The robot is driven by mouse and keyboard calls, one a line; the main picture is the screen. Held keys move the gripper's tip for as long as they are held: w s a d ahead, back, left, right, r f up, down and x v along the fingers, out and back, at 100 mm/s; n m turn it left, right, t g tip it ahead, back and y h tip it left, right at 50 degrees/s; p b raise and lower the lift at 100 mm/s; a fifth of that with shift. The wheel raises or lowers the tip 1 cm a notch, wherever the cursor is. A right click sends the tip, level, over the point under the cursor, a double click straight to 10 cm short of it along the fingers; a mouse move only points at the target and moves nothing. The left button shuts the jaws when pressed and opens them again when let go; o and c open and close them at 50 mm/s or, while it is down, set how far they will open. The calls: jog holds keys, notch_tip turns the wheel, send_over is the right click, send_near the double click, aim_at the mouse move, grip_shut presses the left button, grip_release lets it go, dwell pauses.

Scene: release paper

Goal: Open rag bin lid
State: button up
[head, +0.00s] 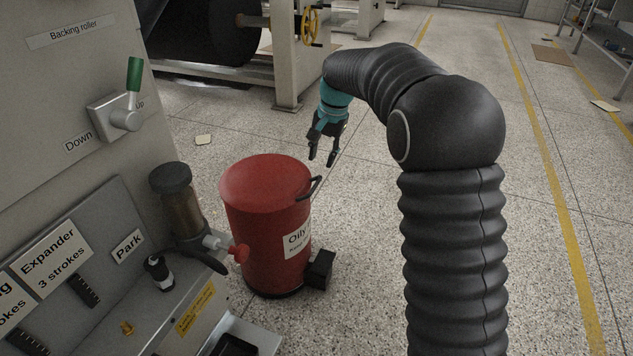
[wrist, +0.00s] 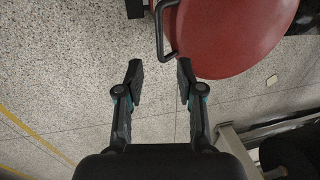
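The red rag bin (head: 268,235) stands on the floor with an "Oily" label on its side. Its round red lid (head: 264,180) is shut. A black lid handle (head: 315,188) sticks out at the lid's right edge. My gripper (head: 322,163) is open and empty, pointing down, above and beyond the handle in the head view. In the wrist view, the open fingers (wrist: 160,72) frame bare floor. The handle (wrist: 164,32) lies just ahead of the fingertips there, apart from them, with the lid (wrist: 232,30) to its right.
A black pedal box (head: 319,269) is at the bin's lower right. A grey machine panel with a green-handled lever (head: 134,82) and a dark-capped canister (head: 178,205) stand left of the bin. The floor (head: 360,270) right of the bin is clear.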

aim_at(315, 184)
jog(key=f, duration=0.3)
jog(key=a+f, duration=0.1)
jog(key=f, duration=0.2)
jog(key=f+b, duration=0.1)
jog(key=f, duration=0.1)
jog(key=shift+w+a+f, duration=0.25)
jog(key=shift+w+f, duration=0.05)
jog(key=shift+f, duration=0.1)
grip_shut()
